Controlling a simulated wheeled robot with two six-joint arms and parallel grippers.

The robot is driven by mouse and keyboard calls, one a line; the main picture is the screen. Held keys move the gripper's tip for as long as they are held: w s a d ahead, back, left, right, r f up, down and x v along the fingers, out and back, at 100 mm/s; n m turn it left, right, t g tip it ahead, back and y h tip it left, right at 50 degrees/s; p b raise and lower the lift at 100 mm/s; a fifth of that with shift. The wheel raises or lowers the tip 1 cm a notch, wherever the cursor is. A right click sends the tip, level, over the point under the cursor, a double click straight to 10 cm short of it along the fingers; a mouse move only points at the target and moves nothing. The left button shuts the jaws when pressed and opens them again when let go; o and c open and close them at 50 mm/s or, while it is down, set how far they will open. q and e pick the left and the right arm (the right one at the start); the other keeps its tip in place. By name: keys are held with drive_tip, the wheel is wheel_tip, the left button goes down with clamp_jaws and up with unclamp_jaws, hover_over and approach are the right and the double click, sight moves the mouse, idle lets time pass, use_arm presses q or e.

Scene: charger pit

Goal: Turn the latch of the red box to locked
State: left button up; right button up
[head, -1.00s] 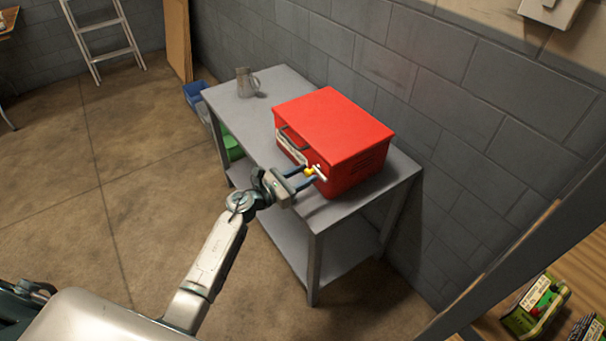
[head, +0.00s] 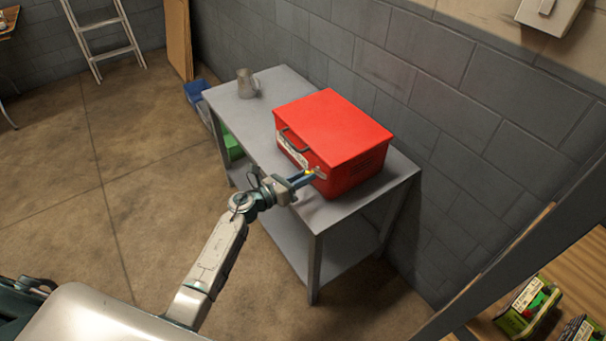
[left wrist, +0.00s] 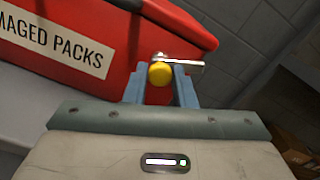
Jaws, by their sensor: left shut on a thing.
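The red box (head: 335,135) sits on a grey metal table (head: 362,205). It has a handle and a white label on its front face, and the left wrist view shows part of the label (left wrist: 52,42), reading "...MAGED PACKS". The latch is a metal lever (left wrist: 183,62) with a yellow knob (left wrist: 161,74), at the right part of the front face. My left gripper (head: 309,176) is at the latch, its blue fingers shut on the knob. In the left wrist view the lever points right, roughly level. My right gripper is not in view.
A grey metal jug (head: 246,84) stands at the table's far left corner. Blue (head: 195,91) and green (head: 233,147) bins are beside and below the table. A block wall is behind. A wooden shelf with green packs (head: 527,308) is at lower right.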

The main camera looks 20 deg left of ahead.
use_arm(q)
drive_tip(key=n+p, duration=0.7)
drive_tip(key=n, duration=0.6)
drive_tip(key=shift+r, duration=0.1)
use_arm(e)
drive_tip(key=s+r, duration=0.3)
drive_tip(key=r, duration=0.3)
use_arm(q)
drive_tip(key=shift+n, duration=0.3)
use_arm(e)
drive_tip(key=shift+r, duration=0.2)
use_arm(q)
drive_tip(key=o, duration=1)
